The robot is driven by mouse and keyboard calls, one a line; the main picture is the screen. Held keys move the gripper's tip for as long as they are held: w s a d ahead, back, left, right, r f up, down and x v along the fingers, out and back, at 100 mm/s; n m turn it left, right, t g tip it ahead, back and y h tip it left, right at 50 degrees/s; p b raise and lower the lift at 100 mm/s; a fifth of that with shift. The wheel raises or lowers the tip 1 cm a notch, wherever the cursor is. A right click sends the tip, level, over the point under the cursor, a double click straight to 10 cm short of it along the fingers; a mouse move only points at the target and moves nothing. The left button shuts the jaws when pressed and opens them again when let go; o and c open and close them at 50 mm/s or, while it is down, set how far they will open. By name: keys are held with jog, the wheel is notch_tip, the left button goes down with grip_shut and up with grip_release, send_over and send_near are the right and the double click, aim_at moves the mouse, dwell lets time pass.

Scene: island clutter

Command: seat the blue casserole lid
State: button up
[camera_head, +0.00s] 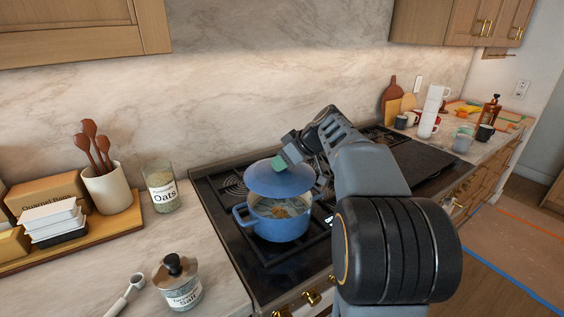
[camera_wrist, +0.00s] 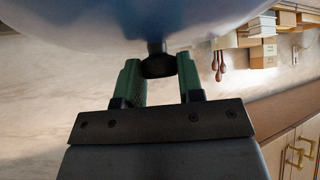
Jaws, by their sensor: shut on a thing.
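The blue casserole pot (camera_head: 278,222) stands on the stove (camera_head: 215,185) with its front open and food showing inside. The blue lid (camera_head: 280,180) is over the pot's back part, raised and tilted, with a gap at the front. Whether its back edge touches the pot is hidden. My gripper (camera_head: 283,162) is above the lid, shut on its knob. In the wrist view, the green fingers of my gripper (camera_wrist: 161,80) stand on both sides of the dark knob (camera_wrist: 158,62), and the lid's blue underside or top (camera_wrist: 140,18) fills the upper edge.
A salt jar (camera_head: 177,282) and an oats jar (camera_head: 163,187) stand on the left counter, near a utensil crock (camera_head: 107,188) on a wooden tray (camera_head: 90,238). Stacked white cups (camera_head: 431,110) and other clutter stand on the right counter.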

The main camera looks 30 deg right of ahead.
aim_at(289, 172)
jog(key=shift+f+b, duration=2.55)
jog(key=shift+f, duration=0.2)
jog(key=shift+b, duration=0.7)
jog(key=shift+f+b, duration=1)
jog(key=shift+b, duration=0.1)
jog(key=o, duration=1.1)
jog(key=p+v, duration=0.1)
jog(key=v, duration=1.3)
jog(key=shift+f, duration=0.1)
